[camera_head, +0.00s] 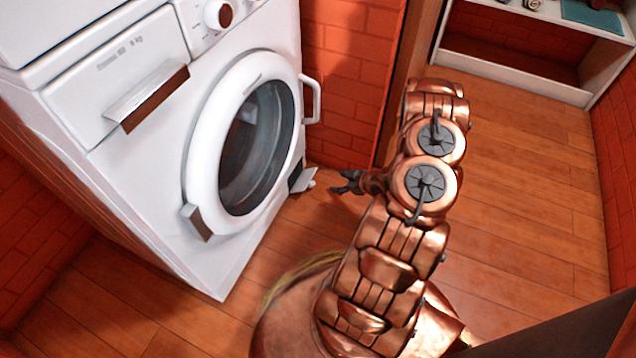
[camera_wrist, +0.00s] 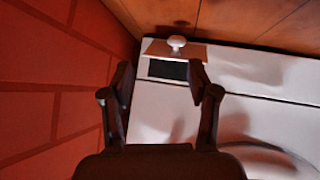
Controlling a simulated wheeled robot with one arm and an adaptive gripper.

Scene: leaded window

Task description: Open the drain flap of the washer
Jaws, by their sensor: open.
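The white washer (camera_head: 150,180) stands at the left in the head view. Its drain flap (camera_head: 305,180) is at the lower right corner of the front, tilted outward from a dark opening. In the wrist view the flap (camera_wrist: 160,49) with its white knob (camera_wrist: 177,42) shows beyond the dark opening (camera_wrist: 168,69), on the floor side. My gripper (camera_head: 347,182) is open and empty, a little right of the flap and apart from it. In the wrist view its fingers (camera_wrist: 160,82) frame the opening from a short distance.
The round washer door (camera_head: 205,150) is shut, with a white handle (camera_head: 314,100) to its right. A detergent drawer front (camera_head: 150,97) juts out above. A brick wall (camera_head: 345,80) stands close beside the washer. Wooden floor (camera_head: 510,200) is clear to the right, up to a white shelf (camera_head: 515,73).

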